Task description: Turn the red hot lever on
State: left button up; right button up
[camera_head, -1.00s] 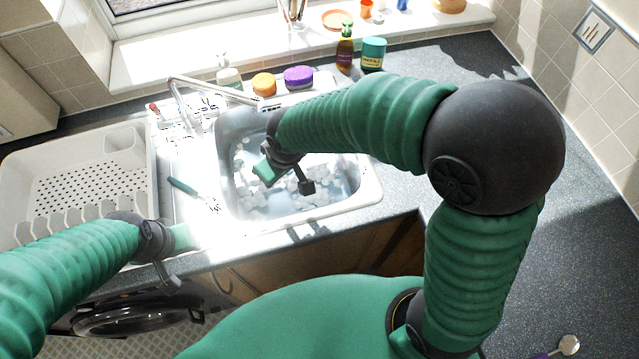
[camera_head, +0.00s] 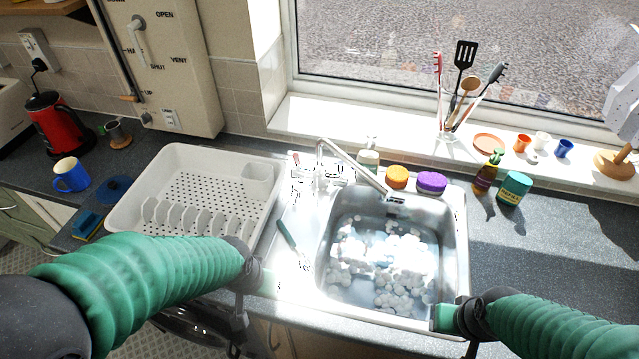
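The silver tap (camera_head: 345,160) stands behind the sink, with its spout angled over the basin. A small red lever (camera_head: 296,172) shows at the left of the tap base; glare washes out its detail, so I cannot tell its exact position. My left gripper (camera_head: 252,305) is open and empty at the counter's front edge, in front of and below the lever. My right gripper (camera_head: 458,335) is open and empty at the sink's front right corner, well away from the lever.
The metal sink (camera_head: 462,245) holds suds. A white dish rack (camera_head: 135,205) stands left, with a green-handled tool (camera_head: 287,232) between them. A soap bottle (camera_head: 368,158), orange sponge (camera_head: 397,177) and purple sponge (camera_head: 431,182) sit behind the sink.

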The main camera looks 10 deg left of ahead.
aim_at(297, 173)
jog(key=k+j, duration=0.1)
jog(key=j, duration=1.25)
jog(key=k+z, duration=0.05)
